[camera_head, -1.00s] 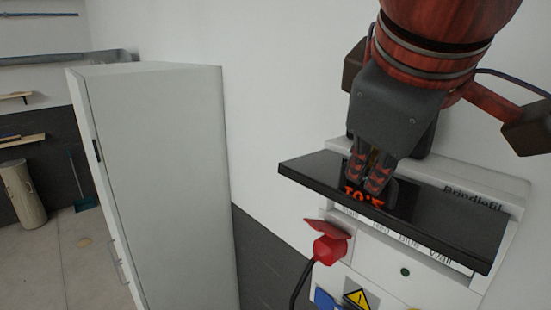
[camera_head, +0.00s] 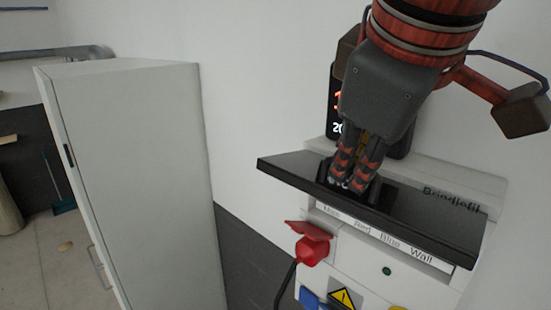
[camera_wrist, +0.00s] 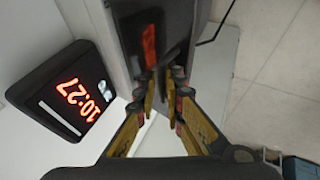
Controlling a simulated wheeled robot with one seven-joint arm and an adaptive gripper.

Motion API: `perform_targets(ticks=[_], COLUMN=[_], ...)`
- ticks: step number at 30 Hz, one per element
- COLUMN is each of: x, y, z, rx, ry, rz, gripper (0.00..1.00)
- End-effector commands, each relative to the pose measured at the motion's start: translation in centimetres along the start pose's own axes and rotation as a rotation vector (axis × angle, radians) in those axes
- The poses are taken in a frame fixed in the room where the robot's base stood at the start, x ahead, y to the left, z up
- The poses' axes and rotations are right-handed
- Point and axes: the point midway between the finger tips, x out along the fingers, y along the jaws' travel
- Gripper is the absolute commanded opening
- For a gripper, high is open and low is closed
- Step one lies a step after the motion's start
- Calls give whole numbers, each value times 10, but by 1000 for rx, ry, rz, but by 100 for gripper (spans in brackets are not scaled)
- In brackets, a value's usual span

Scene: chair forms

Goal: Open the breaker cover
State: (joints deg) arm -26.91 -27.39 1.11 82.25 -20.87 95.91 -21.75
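The breaker cover (camera_head: 415,217) is a glossy dark flap on the front of a white breaker box (camera_head: 365,262). In the head view it juts outward from the box, with the row of labels showing below its edge. My gripper (camera_head: 352,182) points down at the left part of the cover, fingertips at its upper face; contact is unclear. In the wrist view, my gripper's two yellow-padded fingers (camera_wrist: 163,82) stand a little apart with nothing clearly held between them. The dark cover (camera_wrist: 150,45) lies just beyond the fingertips.
A black clock (camera_head: 335,112) with red digits is on the wall behind my gripper; it shows large in the wrist view (camera_wrist: 68,92). A red plug (camera_head: 310,245) with a cable sits on the box's left side. A tall white cabinet (camera_head: 140,180) stands left, with floor beyond.

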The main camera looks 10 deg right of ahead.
Motion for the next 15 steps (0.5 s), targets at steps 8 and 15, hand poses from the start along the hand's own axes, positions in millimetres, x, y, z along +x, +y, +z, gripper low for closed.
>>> perform_targets(ticks=[8,15], x=[-2,-3], y=[0,0], z=[-1,-1], rx=[0,0], ry=[6,9], rz=[-1,-1], gripper=[26,26])
